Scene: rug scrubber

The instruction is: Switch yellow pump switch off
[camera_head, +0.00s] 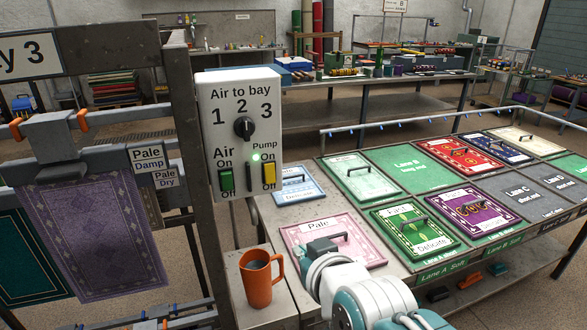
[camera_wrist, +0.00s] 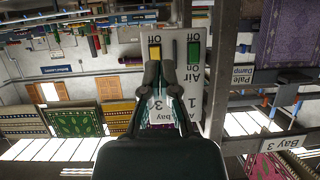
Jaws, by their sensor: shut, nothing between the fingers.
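The yellow pump switch (camera_head: 269,175) is on the right of the white control panel (camera_head: 209,110), under the word Pump. A small green light (camera_head: 256,157) glows above and left of it. The wrist view is upside down and shows the yellow switch (camera_wrist: 154,52) just beyond my fingertips, between the Off and On labels. My gripper (camera_wrist: 160,72) is shut and empty, pointing at the panel. I cannot tell whether it touches the panel. The fingers hide part of the panel. In the head view only my arm shows, not the fingers.
A green air switch (camera_head: 226,181) sits left of the yellow one, with a black bay knob (camera_head: 244,128) above, pointing near 2. An orange mug (camera_head: 258,280) stands on a ledge below the panel. A table (camera_head: 330,190) with rug samples lies to the right.

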